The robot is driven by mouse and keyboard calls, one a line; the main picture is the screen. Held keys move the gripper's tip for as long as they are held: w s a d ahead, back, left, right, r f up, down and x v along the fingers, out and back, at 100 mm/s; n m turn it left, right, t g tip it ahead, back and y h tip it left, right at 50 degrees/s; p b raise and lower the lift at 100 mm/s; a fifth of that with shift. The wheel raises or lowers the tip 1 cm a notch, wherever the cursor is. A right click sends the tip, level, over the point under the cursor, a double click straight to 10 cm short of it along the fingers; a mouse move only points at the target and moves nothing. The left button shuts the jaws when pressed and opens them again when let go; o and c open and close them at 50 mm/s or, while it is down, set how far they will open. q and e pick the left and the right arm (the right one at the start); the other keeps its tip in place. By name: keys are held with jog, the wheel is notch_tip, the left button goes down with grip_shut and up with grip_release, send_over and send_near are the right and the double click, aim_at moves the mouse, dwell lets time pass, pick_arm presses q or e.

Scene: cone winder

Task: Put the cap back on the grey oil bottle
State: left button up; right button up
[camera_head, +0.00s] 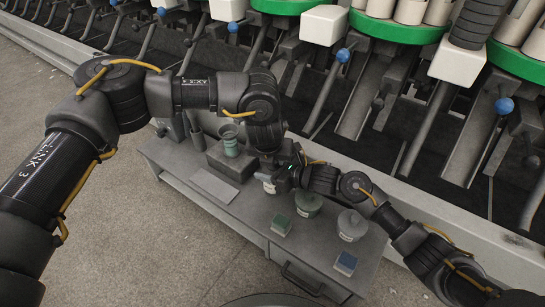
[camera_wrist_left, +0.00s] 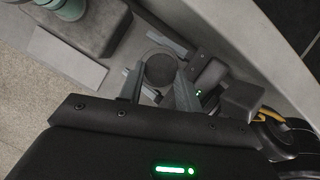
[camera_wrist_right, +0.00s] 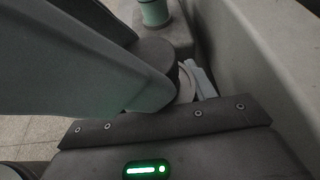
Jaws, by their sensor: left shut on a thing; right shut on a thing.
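The bottle (camera_head: 269,187) stands on the bench between my two grippers, mostly hidden; only a pale, labelled part shows in the head view. My right gripper (camera_head: 284,181) is shut on it from the right side. My left gripper (camera_head: 267,162) is above the bottle, shut on a dark round cap. The cap (camera_wrist_left: 158,70) shows between the left fingers in the left wrist view. In the right wrist view the dark cap (camera_wrist_right: 157,57) is at the pale bottle top (camera_wrist_right: 185,88). I cannot tell whether it is seated.
A teal cone (camera_head: 231,145) stands on a grey block (camera_head: 228,163). The winder machine rises behind.

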pick_arm(q)
jog(key=shift+s+d+f, duration=0.1)
jog(key=shift+s+f, duration=0.4)
jog(key=shift+f, duration=0.35)
jog(key=shift+r+g, duration=0.3)
jog(key=shift+r, duration=0.1)
dwell(0.8)
jog(key=shift+s+f, duration=0.1)
jog(key=shift+f, duration=0.35)
dwell(0.8)
jog(key=o, duration=0.6)
jog(key=shift+r, duration=0.1)
jog(key=shift+s+r, duration=0.25)
jog(key=shift+r, duration=0.25)
jog(key=shift+v, duration=1.35)
jog(key=shift+w+r, duration=0.15)
jog(key=shift+w, duration=0.1)
jog(key=c, duration=0.6)
